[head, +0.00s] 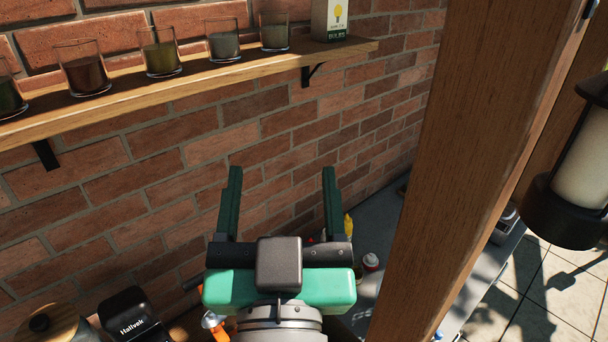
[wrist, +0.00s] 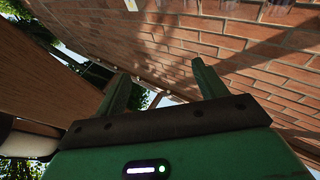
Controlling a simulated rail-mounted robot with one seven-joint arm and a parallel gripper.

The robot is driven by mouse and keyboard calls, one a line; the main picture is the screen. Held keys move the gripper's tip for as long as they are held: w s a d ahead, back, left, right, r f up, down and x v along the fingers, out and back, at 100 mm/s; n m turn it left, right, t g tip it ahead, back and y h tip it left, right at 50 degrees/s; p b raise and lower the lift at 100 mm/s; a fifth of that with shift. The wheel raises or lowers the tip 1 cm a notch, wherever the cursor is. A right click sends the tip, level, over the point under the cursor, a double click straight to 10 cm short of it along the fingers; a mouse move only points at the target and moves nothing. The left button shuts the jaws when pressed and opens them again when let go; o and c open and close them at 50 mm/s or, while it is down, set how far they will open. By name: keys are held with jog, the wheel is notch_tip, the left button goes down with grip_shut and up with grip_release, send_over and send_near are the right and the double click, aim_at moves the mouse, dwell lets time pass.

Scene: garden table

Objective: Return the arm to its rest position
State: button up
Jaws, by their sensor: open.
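My gripper (head: 282,205) is raised in front of the brick wall, below the wall shelf. Its two green fingers stand wide apart and point up and away in the head view. Nothing is between them. In the wrist view the open fingers (wrist: 160,92) also show with only wall and bright background beyond. The green gripper body and dark camera block hide part of the table behind them.
A wooden shelf (head: 200,72) holds several glasses and a carton (head: 329,20). A wooden post (head: 470,150) stands close on the right, with a lantern (head: 577,165) beyond. A black box (head: 131,315), a lidded jar (head: 50,326) and small bottles sit below. Open air surrounds the fingers.

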jog(key=s+d+r+t, duration=0.2)
jog(key=s+r+t, duration=0.1)
jog(key=s+r, duration=0.3)
jog(key=shift+s+d+r+h, duration=0.15)
jog(key=shift+s+r+h, duration=0.1)
jog(key=shift+r+h, duration=0.2)
